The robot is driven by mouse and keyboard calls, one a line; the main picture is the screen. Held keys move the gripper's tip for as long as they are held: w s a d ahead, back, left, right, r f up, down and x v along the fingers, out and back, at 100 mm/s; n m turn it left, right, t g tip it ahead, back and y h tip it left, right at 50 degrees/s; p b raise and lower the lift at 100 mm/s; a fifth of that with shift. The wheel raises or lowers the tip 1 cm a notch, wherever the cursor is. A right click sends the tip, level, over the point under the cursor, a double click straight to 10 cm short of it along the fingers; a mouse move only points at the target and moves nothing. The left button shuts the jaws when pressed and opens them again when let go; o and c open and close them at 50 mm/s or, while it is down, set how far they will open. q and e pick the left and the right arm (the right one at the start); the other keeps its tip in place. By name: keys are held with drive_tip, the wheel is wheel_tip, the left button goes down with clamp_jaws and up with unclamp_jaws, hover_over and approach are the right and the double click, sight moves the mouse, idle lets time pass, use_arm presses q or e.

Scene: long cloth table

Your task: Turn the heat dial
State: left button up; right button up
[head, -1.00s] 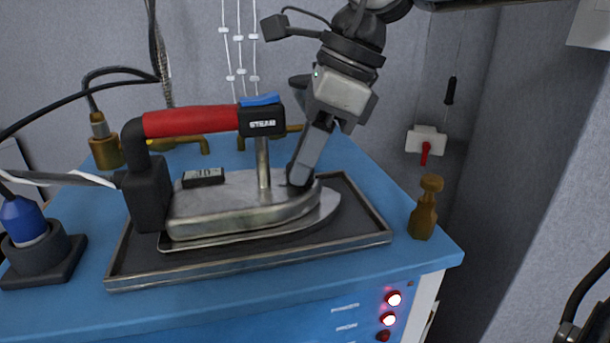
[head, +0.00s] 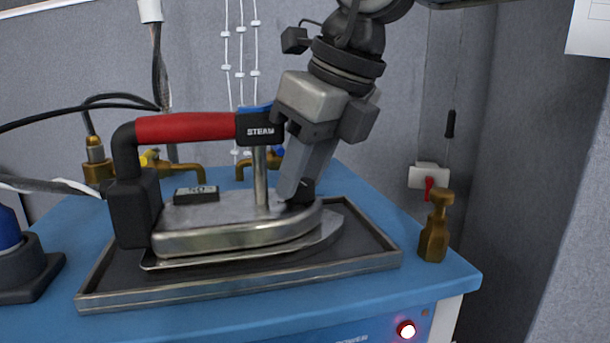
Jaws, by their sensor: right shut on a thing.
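The steam iron has a red handle (head: 187,128) with a black "STEAM" end and a metal body (head: 225,227). It rests on a dark tray with a metal rim (head: 240,285). A small black dial (head: 306,190) sits on top of the iron's front part, mostly hidden behind my fingers. My right gripper (head: 291,192) comes down from above and is shut on the dial, with its fingertips at the iron's top surface just right of the metal handle post. My left gripper is not in view.
The blue table top (head: 440,270) is clear at the front right. A brass valve (head: 436,225) stands near the right edge. Brass taps (head: 187,171) and black hoses are behind the iron. A dark stand (head: 25,270) with a blue part is at the left.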

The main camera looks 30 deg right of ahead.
idle(0.4)
drive_tip(key=o, duration=1)
drive_tip(key=p+v, duration=0.2)
drive_tip(key=v, duration=1.4)
drive_tip(key=shift+a, duration=0.1)
